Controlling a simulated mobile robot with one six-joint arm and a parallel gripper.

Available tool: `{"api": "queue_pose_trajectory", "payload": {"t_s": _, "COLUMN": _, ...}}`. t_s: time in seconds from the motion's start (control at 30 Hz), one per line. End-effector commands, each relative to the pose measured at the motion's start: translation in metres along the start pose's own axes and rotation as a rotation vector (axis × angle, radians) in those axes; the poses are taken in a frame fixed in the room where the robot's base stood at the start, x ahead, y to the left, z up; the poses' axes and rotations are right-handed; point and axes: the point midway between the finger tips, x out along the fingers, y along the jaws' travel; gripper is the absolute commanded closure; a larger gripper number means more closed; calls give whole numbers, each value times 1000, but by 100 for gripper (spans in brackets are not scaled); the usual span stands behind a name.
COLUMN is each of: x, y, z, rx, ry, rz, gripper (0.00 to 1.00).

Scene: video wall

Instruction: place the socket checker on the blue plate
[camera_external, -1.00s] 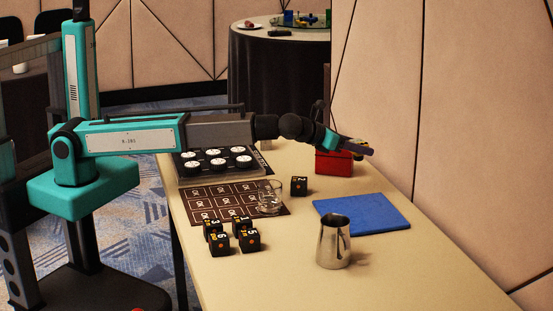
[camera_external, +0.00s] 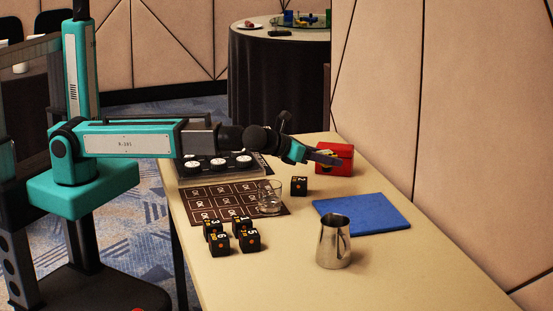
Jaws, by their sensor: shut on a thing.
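The blue plate (camera_external: 362,214) is a flat blue square lying on the right side of the table, with nothing on it. My gripper (camera_external: 324,158) is above the table, just in front of the red box and behind the blue plate, apart from the plate. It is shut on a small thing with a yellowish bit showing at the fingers. I take this to be the socket checker, but it is too small and covered to make out well. I see no other socket checker on the table.
A steel pitcher (camera_external: 333,242) stands in front of the plate. A red box (camera_external: 338,160) is at the back. A black die (camera_external: 299,186), a glass (camera_external: 270,197), several dice (camera_external: 245,239) and a brown card mat (camera_external: 207,197) lie to the left. The table's front is clear.

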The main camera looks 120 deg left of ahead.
Motion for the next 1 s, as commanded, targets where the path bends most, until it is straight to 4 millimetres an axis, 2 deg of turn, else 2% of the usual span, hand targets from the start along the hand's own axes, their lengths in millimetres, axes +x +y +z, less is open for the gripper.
{"api": "queue_pose_trajectory", "payload": {"t_s": 0.03, "x": -13, "y": -3, "z": -7, "rx": 6, "ry": 0, "rz": -9, "gripper": 75}}
{"api": "queue_pose_trajectory", "payload": {"t_s": 0.2, "x": -48, "y": -22, "z": -28, "rx": 37, "ry": 0, "rz": -45, "gripper": 75}}
{"api": "queue_pose_trajectory", "payload": {"t_s": 0.4, "x": -79, "y": -50, "z": -47, "rx": 72, "ry": 4, "rz": -95, "gripper": 75}}
{"api": "queue_pose_trajectory", "payload": {"t_s": 0.63, "x": -91, "y": -72, "z": -55, "rx": 88, "ry": 7, "rz": -127, "gripper": 75}}
{"api": "queue_pose_trajectory", "payload": {"t_s": 1.0, "x": -92, "y": -74, "z": -55, "rx": 88, "ry": 7, "rz": -129, "gripper": 75}}
